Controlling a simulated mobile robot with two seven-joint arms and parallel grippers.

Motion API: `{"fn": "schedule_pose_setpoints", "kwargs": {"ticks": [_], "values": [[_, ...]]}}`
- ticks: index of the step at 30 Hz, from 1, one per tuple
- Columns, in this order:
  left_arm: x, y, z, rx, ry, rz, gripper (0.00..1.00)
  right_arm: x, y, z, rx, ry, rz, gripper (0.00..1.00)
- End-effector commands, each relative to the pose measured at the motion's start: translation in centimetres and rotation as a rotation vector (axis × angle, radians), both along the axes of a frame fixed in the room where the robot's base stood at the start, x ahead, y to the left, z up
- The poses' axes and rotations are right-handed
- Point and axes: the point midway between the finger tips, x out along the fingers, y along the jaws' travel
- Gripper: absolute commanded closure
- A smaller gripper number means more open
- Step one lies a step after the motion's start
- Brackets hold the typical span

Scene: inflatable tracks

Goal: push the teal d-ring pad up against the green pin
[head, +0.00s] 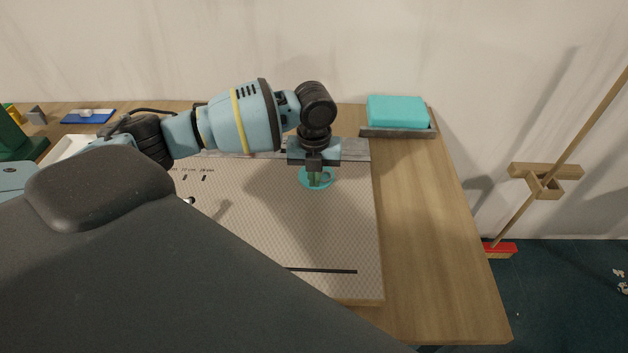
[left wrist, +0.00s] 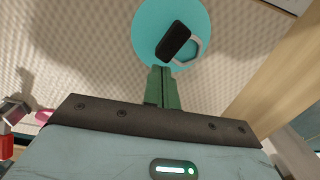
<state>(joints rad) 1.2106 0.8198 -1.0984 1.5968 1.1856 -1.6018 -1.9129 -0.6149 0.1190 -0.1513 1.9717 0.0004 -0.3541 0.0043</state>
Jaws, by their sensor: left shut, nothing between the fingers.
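The teal d-ring pad (head: 304,180) is a round disc lying on the pale textured mat (head: 270,235). In the left wrist view the pad (left wrist: 151,30) carries a black strap and a metal D-ring (left wrist: 194,50). My left gripper (head: 315,182) points down at the pad, its slim green fingers together and empty. In the left wrist view the fingertips (left wrist: 161,70) overlap the pad's edge near the strap and ring; I cannot tell whether they touch it. I cannot make out the green pin in either view. My right gripper is not in view.
A teal block in a grey tray (head: 366,131) stands at the table's back right. A black strip (head: 325,271) lies near the mat's front. Bare wood (head: 425,235) is clear right of the mat. In the left wrist view a pink item (left wrist: 43,116) sits at the left.

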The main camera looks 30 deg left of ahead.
Motion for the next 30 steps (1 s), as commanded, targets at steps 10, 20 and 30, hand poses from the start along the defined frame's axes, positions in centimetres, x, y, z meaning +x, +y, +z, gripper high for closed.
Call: {"fn": "schedule_pose_setpoints", "kwargs": {"ticks": [10, 20, 30], "values": [[0.4, 0.2, 0.0, 0.0, 0.0, -0.001, 1.0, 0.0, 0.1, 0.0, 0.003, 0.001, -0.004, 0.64], [2.5, 1.5, -0.4, -0.001, 0.004, 0.001, 1.0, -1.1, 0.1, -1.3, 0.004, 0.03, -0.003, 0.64], [3.3, 2.0, 0.0, 0.0, 0.0, -0.002, 1.0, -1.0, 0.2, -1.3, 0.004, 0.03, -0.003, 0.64]]}}
